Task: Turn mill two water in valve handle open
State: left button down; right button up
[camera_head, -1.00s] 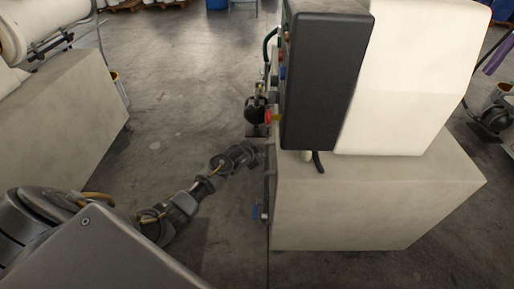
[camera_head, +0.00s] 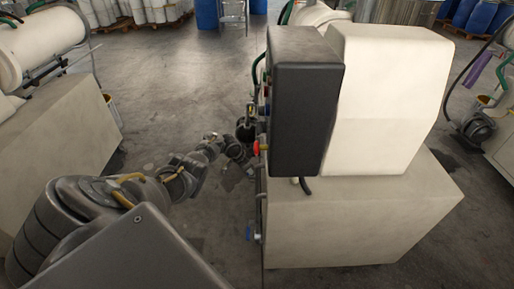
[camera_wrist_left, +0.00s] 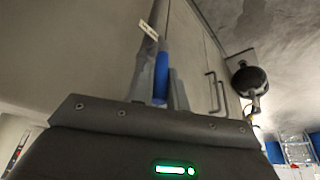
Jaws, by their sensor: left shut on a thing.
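A blue valve handle (camera_wrist_left: 160,80) shows in the left wrist view, between the grey fingers of my left gripper (camera_wrist_left: 160,92). The gripper is shut on it. A grey pipe with a small white tag runs up beyond the handle. In the head view my left arm reaches to the left side of the mill, and the gripper (camera_head: 248,165) is beside the mill's base (camera_head: 360,225); the held handle cannot be made out there. Another blue handle (camera_head: 249,232) sits lower on the base's near left edge. My right gripper is not seen.
The mill carries a dark cabinet (camera_head: 305,100) and a cream housing (camera_head: 385,95). A red button (camera_head: 258,148) and a round black part (camera_head: 245,130) are close to my gripper. Another mill base (camera_head: 60,150) stands left, with open floor (camera_head: 180,105) between.

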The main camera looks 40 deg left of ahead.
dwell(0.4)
pick_arm(q)
jog(key=c, duration=1.4)
grip_release()
jog(key=shift+p+v, duration=2)
jog(key=shift+v, duration=3.35)
jog(key=shift+a+f, duration=0.1)
jog(key=shift+a, duration=0.05)
